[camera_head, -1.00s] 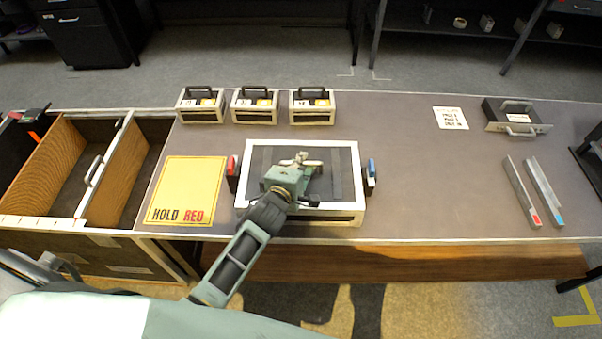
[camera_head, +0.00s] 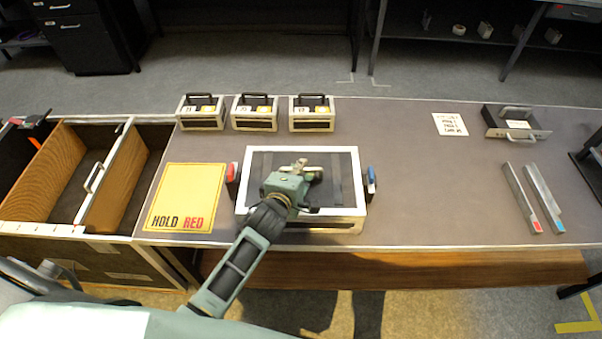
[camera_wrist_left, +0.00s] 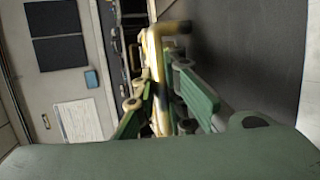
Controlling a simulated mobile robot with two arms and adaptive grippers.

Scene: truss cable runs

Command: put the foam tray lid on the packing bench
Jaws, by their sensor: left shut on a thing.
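The foam tray lid (camera_head: 262,172) appears as the dark, white-framed top of a box at the middle of the packing bench (camera_head: 410,185). My left gripper (camera_head: 306,172) is over its middle and shut on a pale handle-like bar. In the left wrist view the fingers (camera_wrist_left: 158,95) close around this cream and yellow bar. The wrist view also shows a pale panel with dark pads (camera_wrist_left: 55,50). Whether the lid is seated or slightly raised cannot be told. My right gripper is out of view.
A red latch (camera_head: 232,172) and a blue latch (camera_head: 371,180) flank the box. A yellow HOLD RED mat (camera_head: 186,190) lies left. Several small handled cases (camera_head: 255,122) stand behind. Two metal bars (camera_head: 535,198) and a dark tray (camera_head: 515,125) lie right. The bench between is clear.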

